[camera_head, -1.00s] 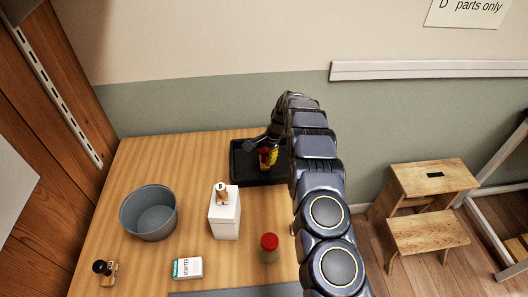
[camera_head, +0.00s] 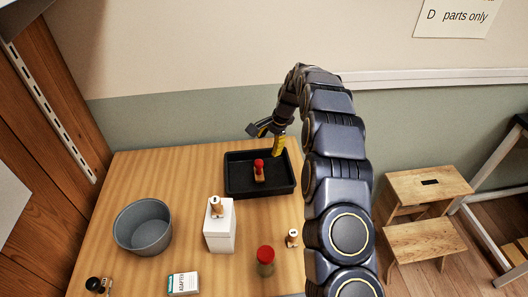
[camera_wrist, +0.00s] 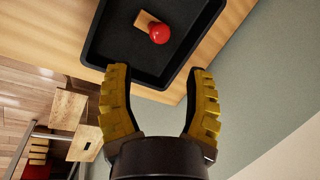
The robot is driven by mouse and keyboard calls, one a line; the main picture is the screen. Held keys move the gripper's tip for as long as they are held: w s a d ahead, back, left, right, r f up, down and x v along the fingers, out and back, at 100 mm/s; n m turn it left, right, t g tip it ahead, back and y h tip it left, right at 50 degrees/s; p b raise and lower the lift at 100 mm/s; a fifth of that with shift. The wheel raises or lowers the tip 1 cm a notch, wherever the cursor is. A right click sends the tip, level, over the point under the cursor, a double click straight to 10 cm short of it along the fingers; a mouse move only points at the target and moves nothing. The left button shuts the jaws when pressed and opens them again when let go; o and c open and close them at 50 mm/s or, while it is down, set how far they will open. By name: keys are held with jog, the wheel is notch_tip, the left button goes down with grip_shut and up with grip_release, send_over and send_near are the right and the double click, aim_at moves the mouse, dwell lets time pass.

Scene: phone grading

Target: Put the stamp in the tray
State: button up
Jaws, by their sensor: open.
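A stamp with a red knob and wooden body (camera_head: 259,174) stands, seemingly upright, inside the black tray (camera_head: 232,188) at the back of the table. The wrist view shows the stamp's red knob (camera_wrist: 159,34) on the floor of the tray (camera_wrist: 100,40), clear of the walls. My gripper (camera_head: 265,140) is above the tray's back edge, apart from the stamp. Its yellow-padded fingers (camera_wrist: 160,72) are spread wide with nothing between them.
A white box (camera_head: 220,232) carries a small wooden stamp (camera_head: 216,206). Other stamps stand at front left (camera_head: 98,285) and right of the box (camera_head: 292,238). A grey bowl (camera_head: 143,228), red-capped jar (camera_head: 265,261) and adapter carton (camera_head: 183,283) stand in front. The wall is close behind the tray.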

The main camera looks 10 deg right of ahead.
jog(key=shift+s+d+r, duration=0.1)
jog(key=shift+r, duration=0.4)
jog(key=s+a+r+n+g, duration=0.1)
jog(key=s+a+r+n, duration=0.15)
jog(key=s+r, duration=0.55)
jog(key=s+a+r+n+g, duration=0.1)
jog(key=s+r+n, duration=0.35)
jog(key=s, duration=0.55)
jog(key=s+d+r+n+g+h, duration=0.1)
jog(key=s+d+n, duration=0.1)
jog(key=s, duration=1.1)
jog(key=s+d+r+n+h, duration=0.1)
jog(key=s+n+h, duration=0.1)
jog(key=s, duration=1.2)
jog(key=shift+s+d+n+g, duration=0.2)
jog(key=shift+d+n+g, duration=0.2)
jog(key=shift+n, duration=0.3)
